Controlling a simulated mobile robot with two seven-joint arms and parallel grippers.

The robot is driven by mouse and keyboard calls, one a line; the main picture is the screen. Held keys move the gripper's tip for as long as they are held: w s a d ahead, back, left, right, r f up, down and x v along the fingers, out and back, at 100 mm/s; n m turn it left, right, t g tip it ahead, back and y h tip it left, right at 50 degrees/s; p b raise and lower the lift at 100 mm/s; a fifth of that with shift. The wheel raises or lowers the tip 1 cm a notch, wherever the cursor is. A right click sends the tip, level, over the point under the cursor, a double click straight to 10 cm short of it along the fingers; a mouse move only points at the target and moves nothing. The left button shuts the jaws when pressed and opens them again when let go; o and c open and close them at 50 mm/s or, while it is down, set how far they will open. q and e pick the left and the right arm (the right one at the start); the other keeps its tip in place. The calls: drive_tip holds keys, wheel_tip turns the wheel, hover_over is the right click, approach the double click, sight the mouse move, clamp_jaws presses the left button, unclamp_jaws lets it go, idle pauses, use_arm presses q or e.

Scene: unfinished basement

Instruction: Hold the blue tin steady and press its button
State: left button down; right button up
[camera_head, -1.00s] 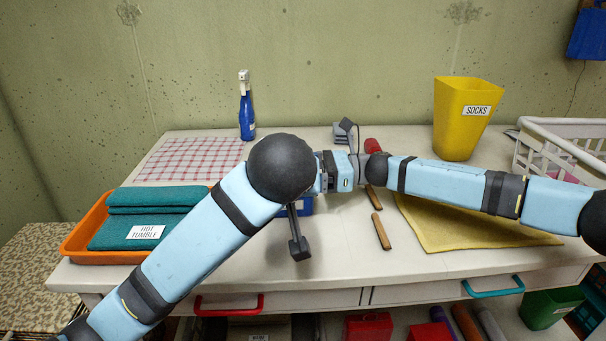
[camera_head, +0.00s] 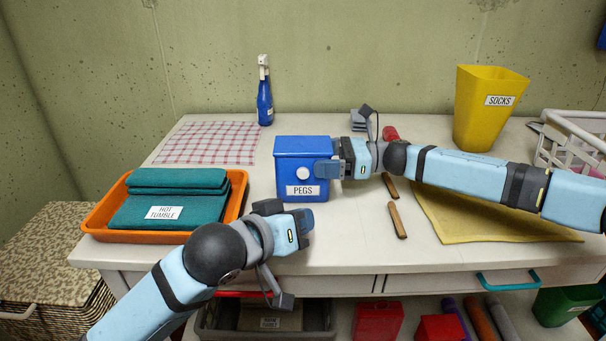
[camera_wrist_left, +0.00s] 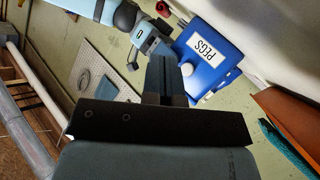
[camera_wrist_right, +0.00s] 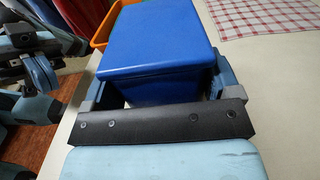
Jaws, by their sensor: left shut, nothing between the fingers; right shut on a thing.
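The blue tin (camera_head: 302,148) stands upright on the table, with a PEGS label and a round white button (camera_head: 303,173) on its front. My right gripper (camera_head: 326,170) is shut on the tin from the right; the right wrist view shows the tin (camera_wrist_right: 155,45) between its fingers. My left gripper (camera_head: 307,219) is shut and empty, in front of and below the tin, apart from it. In the left wrist view its closed fingers (camera_wrist_left: 164,80) are close to the white button (camera_wrist_left: 187,69) in the picture; whether they touch cannot be seen there.
An orange tray (camera_head: 100,226) with teal cloths lies left of the tin. A blue spray bottle (camera_head: 264,100) stands behind. Wooden pegs (camera_head: 397,220) and a yellow cloth (camera_head: 460,225) lie right. A yellow SOCKS bin (camera_head: 485,125) stands at the back right.

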sight(303, 173)
use_arm(q)
drive_tip(key=shift+w, duration=0.1)
drive_tip(key=shift+w, duration=4.35)
drive_tip(key=shift+w, duration=0.15)
drive_tip(key=shift+w, duration=0.3)
drive_tip(key=shift+w, duration=0.45)
drive_tip(key=shift+s, duration=0.9)
